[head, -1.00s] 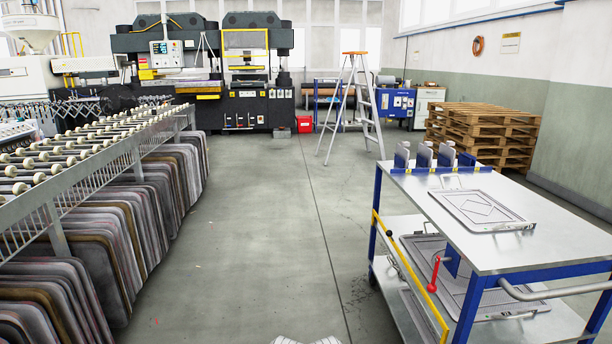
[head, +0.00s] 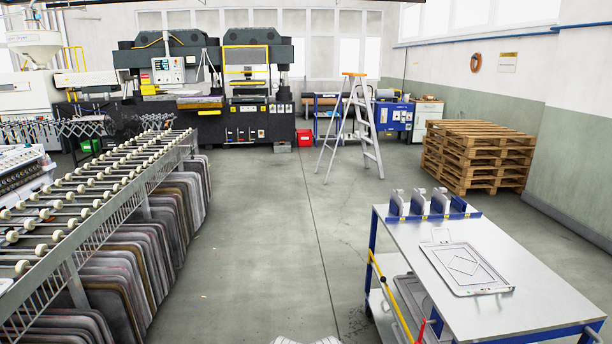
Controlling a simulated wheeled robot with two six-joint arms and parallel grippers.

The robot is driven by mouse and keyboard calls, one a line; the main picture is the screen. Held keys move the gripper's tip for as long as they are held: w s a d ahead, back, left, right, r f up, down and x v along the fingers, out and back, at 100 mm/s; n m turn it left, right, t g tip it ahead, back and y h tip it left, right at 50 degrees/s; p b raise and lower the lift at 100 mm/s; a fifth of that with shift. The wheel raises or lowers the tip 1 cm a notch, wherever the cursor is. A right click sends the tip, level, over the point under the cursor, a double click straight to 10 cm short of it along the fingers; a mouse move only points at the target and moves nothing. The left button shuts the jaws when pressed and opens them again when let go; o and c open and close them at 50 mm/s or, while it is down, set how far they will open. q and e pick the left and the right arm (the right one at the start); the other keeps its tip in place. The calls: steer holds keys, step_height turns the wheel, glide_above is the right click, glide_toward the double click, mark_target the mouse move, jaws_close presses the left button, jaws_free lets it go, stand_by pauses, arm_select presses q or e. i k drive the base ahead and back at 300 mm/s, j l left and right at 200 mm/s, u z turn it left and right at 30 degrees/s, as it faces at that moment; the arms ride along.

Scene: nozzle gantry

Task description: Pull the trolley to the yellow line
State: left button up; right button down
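A table-like cart (head: 474,318) with a grey metal top and blue frame stands at the lower right. It is probably the trolley, though I cannot be sure. A flat grey framed plate (head: 466,268) lies on its top, and several grey upright pieces (head: 418,203) stand in a blue rail along its far edge. A yellow bar (head: 392,300) slopes down its left side. The cart's lower part is cut off by the bottom edge. I see no yellow line on the floor. Neither of my grippers shows.
A roller conveyor rack (head: 92,192) with dark panels (head: 140,270) beneath runs along the left. A stepladder (head: 362,125) stands mid-floor at the back, pallets (head: 480,155) by the right wall, and black machines (head: 205,85) at the back. The middle floor (head: 262,235) is clear.

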mark_target(542, 307)
steer(key=z, duration=1.55)
